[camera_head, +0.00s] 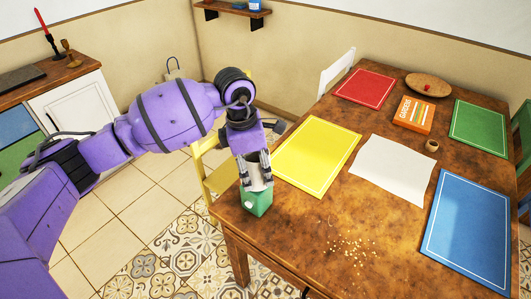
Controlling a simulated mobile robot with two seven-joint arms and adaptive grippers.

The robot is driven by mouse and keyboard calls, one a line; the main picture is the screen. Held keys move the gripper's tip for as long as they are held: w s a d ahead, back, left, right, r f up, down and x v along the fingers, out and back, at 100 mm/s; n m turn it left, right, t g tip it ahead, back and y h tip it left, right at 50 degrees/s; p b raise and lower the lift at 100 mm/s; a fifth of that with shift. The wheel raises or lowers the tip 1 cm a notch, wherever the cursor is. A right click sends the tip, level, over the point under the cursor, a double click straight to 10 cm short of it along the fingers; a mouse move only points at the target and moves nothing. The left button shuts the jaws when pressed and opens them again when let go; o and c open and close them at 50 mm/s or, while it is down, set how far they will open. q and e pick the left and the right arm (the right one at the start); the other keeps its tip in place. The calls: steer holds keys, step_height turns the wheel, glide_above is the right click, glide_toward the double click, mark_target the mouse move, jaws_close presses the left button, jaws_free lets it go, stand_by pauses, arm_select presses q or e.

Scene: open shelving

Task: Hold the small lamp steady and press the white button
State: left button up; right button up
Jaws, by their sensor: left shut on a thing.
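The small lamp (257,202) is a green block with a paler top part. It is upright at the near left corner of the wooden table. My left gripper (255,172) comes down over it from above, its fingers shut around the upper part. The fingers hide much of that top. A tiny pale spot shows on the green side, but I cannot tell whether it is the white button. Whether the lamp's base touches the table is hard to tell. My right gripper is not in view.
The table (300,215) carries a yellow mat (317,153), white sheet (393,168), blue mat (468,230), red mat (364,87), green mat (479,128) and orange box (413,114). Crumbs (350,250) lie near the front. A yellow chair (212,160) stands left of the table.

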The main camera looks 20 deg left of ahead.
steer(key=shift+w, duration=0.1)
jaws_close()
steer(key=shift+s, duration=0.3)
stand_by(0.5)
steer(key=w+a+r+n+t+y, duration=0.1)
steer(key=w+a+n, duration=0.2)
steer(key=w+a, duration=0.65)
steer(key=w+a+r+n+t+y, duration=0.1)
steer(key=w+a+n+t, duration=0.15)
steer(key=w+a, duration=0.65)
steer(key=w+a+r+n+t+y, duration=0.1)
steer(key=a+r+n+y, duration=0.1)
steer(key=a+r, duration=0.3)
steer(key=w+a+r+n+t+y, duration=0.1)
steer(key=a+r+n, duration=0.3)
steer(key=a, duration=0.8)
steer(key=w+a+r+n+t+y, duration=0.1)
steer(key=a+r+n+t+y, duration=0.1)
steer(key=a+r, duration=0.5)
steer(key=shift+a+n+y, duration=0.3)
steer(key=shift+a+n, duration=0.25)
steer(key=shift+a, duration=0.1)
